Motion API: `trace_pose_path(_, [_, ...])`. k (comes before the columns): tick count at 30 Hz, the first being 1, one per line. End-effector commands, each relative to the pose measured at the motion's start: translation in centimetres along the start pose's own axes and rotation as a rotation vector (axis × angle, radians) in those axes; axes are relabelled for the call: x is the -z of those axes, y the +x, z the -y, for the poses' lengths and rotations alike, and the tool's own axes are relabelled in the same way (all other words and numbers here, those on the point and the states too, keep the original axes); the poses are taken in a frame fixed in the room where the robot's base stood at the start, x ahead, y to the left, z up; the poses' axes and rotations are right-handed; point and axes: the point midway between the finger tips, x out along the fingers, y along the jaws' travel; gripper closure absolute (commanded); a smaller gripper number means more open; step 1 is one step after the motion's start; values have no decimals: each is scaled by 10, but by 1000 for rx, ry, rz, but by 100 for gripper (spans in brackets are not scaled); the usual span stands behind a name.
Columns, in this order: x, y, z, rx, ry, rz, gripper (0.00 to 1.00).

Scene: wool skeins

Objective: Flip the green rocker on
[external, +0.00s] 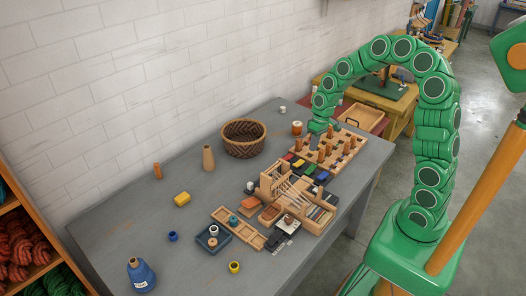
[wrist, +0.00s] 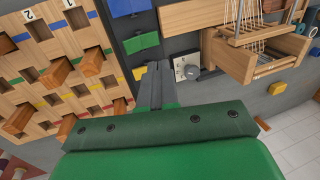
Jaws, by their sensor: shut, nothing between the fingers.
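The green rocker (wrist: 141,43) is a flat green rocker on a dark strip in the wrist view, between a blue rocker (wrist: 128,7) and a yellow one (wrist: 140,72). It also shows small in the external view (external: 309,169). I cannot tell which way it is tilted. My gripper (wrist: 156,70) is shut and empty, its grey fingertips apart from the green rocker and just below it in the wrist view, close to the yellow one. In the external view the gripper (external: 315,141) is over the far side of the pegboard.
A wooden pegboard (wrist: 60,50) with upright pegs lies left of the rockers. A light plate with a grey knob (wrist: 190,71) and a wooden loom (wrist: 225,60) lie right. A wicker basket (external: 243,149) stands behind.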

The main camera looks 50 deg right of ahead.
Motion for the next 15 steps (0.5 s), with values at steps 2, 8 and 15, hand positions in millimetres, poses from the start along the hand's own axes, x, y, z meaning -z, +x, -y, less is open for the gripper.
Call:
trace_pose_path(2, [1, -12, 3, -1, -1, -6, 100])
trace_pose_path(8, [1, -29, 7, -1, 0, -5, 100])
trace_pose_path(15, [0, -32, 8, 0, 0, -2, 100])
